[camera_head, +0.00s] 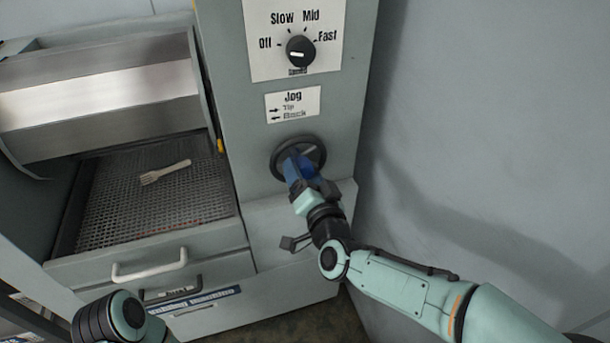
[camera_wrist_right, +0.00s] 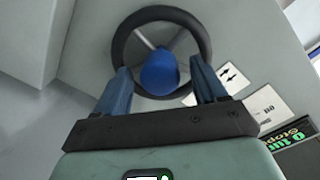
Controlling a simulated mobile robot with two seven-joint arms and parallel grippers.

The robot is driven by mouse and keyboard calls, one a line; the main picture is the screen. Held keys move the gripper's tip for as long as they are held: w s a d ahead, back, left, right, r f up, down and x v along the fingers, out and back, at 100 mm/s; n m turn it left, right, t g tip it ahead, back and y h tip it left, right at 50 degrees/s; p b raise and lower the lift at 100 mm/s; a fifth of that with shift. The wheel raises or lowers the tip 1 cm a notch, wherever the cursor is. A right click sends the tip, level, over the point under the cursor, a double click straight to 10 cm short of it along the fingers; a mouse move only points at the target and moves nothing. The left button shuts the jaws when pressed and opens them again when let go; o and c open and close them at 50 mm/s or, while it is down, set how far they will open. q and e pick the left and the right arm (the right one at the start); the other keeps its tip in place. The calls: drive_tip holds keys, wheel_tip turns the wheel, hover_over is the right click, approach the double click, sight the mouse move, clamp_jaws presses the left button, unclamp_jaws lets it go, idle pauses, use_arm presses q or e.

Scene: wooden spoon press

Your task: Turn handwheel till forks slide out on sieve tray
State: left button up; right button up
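The dark handwheel (camera_head: 280,152) sits on the grey machine front below the Jog label. In the right wrist view the wheel (camera_wrist_right: 122,40) shows its rim, pale spokes and a blue knob (camera_wrist_right: 160,72). My right gripper (camera_head: 297,168) is at the wheel. In the right wrist view its blue fingers (camera_wrist_right: 161,78) stand apart, one on each side of the knob, with gaps visible. They overlap the lower rim; contact is unclear. One pale wooden fork (camera_head: 166,172) lies on the perforated sieve tray (camera_head: 120,215). My left gripper is outside the views.
A Jog label (camera_head: 292,104) and a speed dial (camera_head: 300,51) are above the wheel. A curved metal chute (camera_head: 100,92) hangs over the tray's back. A drawer handle (camera_head: 149,266) sticks out below the tray. The wall to the right is bare.

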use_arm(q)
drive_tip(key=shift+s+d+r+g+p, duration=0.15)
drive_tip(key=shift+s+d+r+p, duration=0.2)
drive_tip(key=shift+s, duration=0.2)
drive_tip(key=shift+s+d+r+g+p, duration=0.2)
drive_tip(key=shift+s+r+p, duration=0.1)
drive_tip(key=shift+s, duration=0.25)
use_arm(e)
drive_tip(key=v, duration=1.3)
drive_tip(key=shift+s, duration=0.25)
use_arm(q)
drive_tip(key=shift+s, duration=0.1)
